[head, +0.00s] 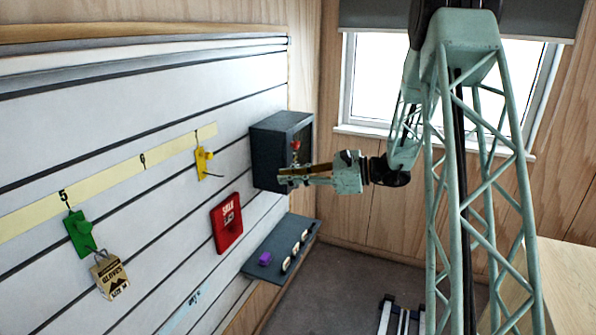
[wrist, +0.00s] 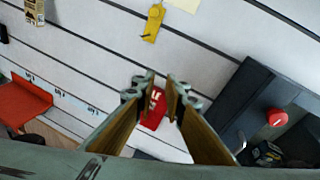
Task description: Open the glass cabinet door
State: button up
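The dark grey cabinet (head: 270,150) hangs on the slatted wall, its front side facing right in the head view. A red knob (head: 296,145) shows at its front, just above my gripper (head: 282,177). In the wrist view the cabinet (wrist: 245,92) is at the right, with the round red knob (wrist: 277,117) and dark gear near it. The glass itself is hard to make out, and I cannot tell whether the door is fully shut. My gripper (wrist: 160,92) is open and empty, its fingertips apart and to the left of the knob in the wrist view.
A grey shelf (head: 265,258) with small items juts out below the cabinet. A red sign (head: 227,222), a yellow hook (head: 203,162) and a green hook (head: 79,232) with a gloves tag are on the wall.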

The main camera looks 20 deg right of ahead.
jog(key=w+d+f+m+t+h, duration=0.1)
jog(key=w+d+f+m+t, duration=0.1)
jog(key=d, duration=0.4)
jog(key=w+d+f+m+t+h+p, duration=0.1)
jog(key=w+d+f+m+t, duration=0.1)
jog(key=d+f, duration=0.2)
jog(key=w+d+f+m+t+h+p, duration=0.1)
jog(key=w+d+f+m, duration=0.1)
jog(key=d, duration=0.7)
jog(key=shift+w+f+m+t, duration=0.2)
jog(key=shift+f+m+t, duration=0.2)
jog(key=shift+f+m, duration=0.2)
jog(key=shift+x, duration=6.9)
jog(key=shift+d+f, duration=0.1)
grip_shut()
jog(key=shift+d, duration=0.1)
